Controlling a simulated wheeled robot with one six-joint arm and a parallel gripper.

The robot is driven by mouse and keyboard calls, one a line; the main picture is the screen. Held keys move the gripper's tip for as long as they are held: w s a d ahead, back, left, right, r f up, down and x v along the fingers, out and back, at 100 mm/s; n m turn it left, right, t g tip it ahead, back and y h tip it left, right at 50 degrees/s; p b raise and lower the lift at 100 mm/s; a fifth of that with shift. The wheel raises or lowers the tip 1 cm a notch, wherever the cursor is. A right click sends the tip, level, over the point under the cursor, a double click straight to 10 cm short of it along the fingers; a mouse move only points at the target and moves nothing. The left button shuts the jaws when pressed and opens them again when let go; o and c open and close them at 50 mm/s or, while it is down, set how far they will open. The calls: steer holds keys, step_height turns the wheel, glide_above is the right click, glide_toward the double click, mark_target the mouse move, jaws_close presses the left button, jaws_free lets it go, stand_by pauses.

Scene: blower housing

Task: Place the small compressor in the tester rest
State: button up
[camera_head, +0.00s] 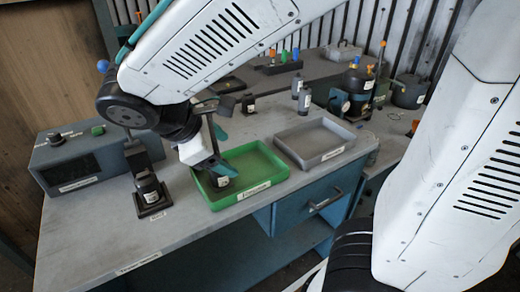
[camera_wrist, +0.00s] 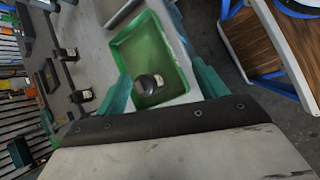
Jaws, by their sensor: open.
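A small dark compressor (camera_wrist: 149,84) with a pale label stands in the green tray (camera_wrist: 172,45), near its near end in the wrist view. In the head view the compressor (camera_head: 223,181) shows only partly, beneath my gripper (camera_head: 214,166). My gripper (camera_wrist: 165,88) is open, its teal fingers on either side of the compressor in the wrist view; I cannot tell whether they touch it. A black stand with a square base (camera_head: 152,211), perhaps the tester rest, is left of the green tray (camera_head: 250,190). A dark labelled cylinder (camera_head: 147,189) appears on it.
A grey tester box (camera_head: 80,165) stands at the left of the bench. A grey empty tray (camera_head: 318,143) lies right of the green one. Small bottles (camera_head: 304,100) and dark equipment (camera_head: 355,85) stand behind. The bench front is clear at left.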

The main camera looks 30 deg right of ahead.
steer(key=s+d+r+m+y, duration=0.1)
steer(key=s+d+m+y, duration=0.6)
steer(key=s+m, duration=0.6)
steer(key=shift+r+m, duration=0.3)
steer(key=shift+r, duration=0.1)
steer(key=shift+d, duration=0.1)
